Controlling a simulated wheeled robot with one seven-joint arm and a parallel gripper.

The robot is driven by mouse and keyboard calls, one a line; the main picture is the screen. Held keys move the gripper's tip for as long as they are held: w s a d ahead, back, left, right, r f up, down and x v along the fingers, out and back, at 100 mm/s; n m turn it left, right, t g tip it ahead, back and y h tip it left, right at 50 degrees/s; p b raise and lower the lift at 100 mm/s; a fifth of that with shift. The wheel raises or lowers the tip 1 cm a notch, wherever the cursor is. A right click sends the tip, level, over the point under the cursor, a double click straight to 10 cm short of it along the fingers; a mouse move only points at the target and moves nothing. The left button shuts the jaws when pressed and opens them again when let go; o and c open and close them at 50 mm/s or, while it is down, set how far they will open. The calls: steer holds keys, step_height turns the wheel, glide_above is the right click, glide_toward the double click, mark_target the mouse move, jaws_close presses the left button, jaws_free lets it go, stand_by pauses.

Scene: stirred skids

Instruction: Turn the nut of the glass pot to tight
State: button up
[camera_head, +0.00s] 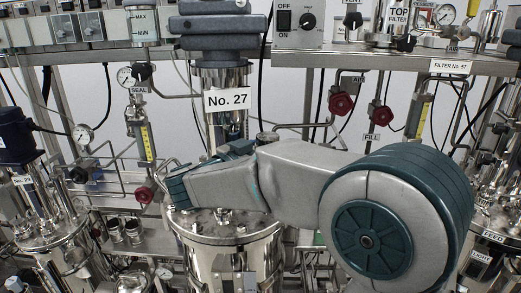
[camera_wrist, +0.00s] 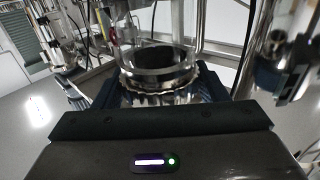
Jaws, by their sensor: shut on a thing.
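The glass pot (camera_wrist: 158,66) stands in the middle of the wrist view, a clear cylinder with something dark inside or behind it. A shiny metal nut (camera_wrist: 158,98) with a notched rim sits right below the glass. My gripper (camera_wrist: 160,100) is shut on the nut, with one dark jaw on its left and one on its right. The lower part of the nut is hidden by my gripper body. In the head view my arm crosses the middle, and my gripper and this nut cannot be made out there.
A steel vessel (camera_head: 228,240) with a bolted lid stands below my arm. Red valve knobs (camera_head: 341,103) and thin pipes hang close behind the arm. A shelf (camera_head: 440,64) with gauges and a switch box (camera_head: 297,22) runs above. A metal fitting (camera_wrist: 285,60) stands close at right in the wrist view.

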steer(key=shift+r, duration=0.1)
steer(key=o, duration=1)
steer(key=shift+a, duration=0.2)
steer(key=shift+d, duration=0.1)
steer(key=b+v, duration=0.3)
steer(key=v, duration=1.1)
steer(key=shift+b, duration=0.3)
